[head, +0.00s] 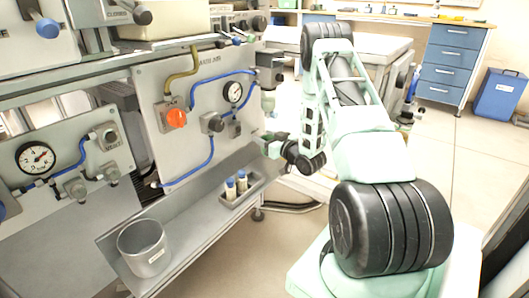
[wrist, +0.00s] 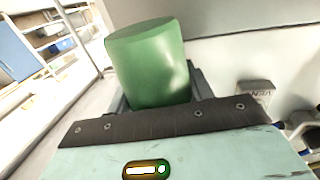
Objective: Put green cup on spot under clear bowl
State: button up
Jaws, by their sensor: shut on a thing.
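A green cup (wrist: 148,62) fills the upper middle of the wrist view, a little tilted in the picture. My gripper (wrist: 156,100) is shut on it, with the fingers mostly hidden behind the cup and the dark plate. In the head view my gripper (head: 270,145) is small, at the end of my arm, near the right edge of the grey panel; the cup cannot be made out there. A unit with what looks like a clear bowl (head: 268,102) hangs at the panel's right edge, above my gripper. The spot under it cannot be seen.
A grey bin (head: 144,248) stands at the front of the bench's low trough. A small holder with two bottles (head: 236,187) stands farther along it. The panel carries an orange knob (head: 176,118), gauges and blue hoses. Open floor lies at the right.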

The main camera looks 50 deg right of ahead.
notch_tip(320, 180, down, 5)
jog(key=b, duration=0.2)
jog(key=shift+b, duration=0.4)
jog(key=shift+w, duration=0.2)
jog(key=shift+r, duration=0.1)
jog(key=o, duration=1)
jog(key=shift+c, duration=0.2)
